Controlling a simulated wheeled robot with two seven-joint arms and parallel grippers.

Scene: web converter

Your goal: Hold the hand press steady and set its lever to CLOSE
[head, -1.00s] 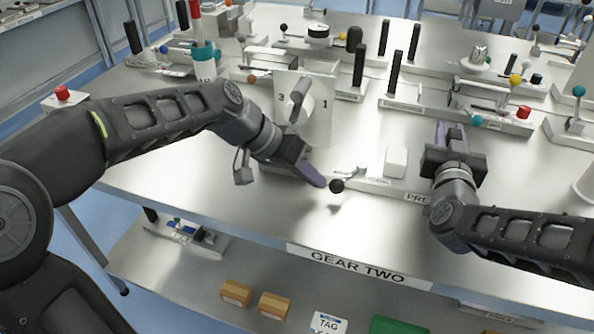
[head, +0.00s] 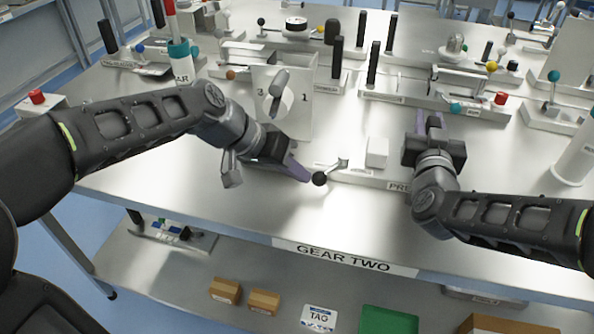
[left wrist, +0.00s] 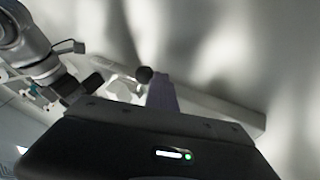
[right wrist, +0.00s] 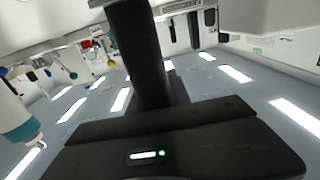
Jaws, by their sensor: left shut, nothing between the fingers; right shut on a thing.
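The hand press is a low grey base (head: 368,180) with a white block (head: 377,152), a label partly hidden by my right arm, and a lever (head: 332,170) ending in a black ball. The lever points left and toward the front. My left gripper (head: 304,176) is shut and empty, its purple fingertips at the left of the ball, touching or very close. The left wrist view shows the ball (left wrist: 144,74) beside the purple finger. My right gripper (head: 432,122) is shut at the base's right end. In the right wrist view it is on a black upright post (right wrist: 137,55).
A white panel (head: 300,112) with a dial, marked 3 and 1, stands just behind my left gripper. Other fixtures with black posts and colored knobs fill the back. A white cylinder (head: 575,155) stands at right. The front of the steel table (head: 200,205) is clear.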

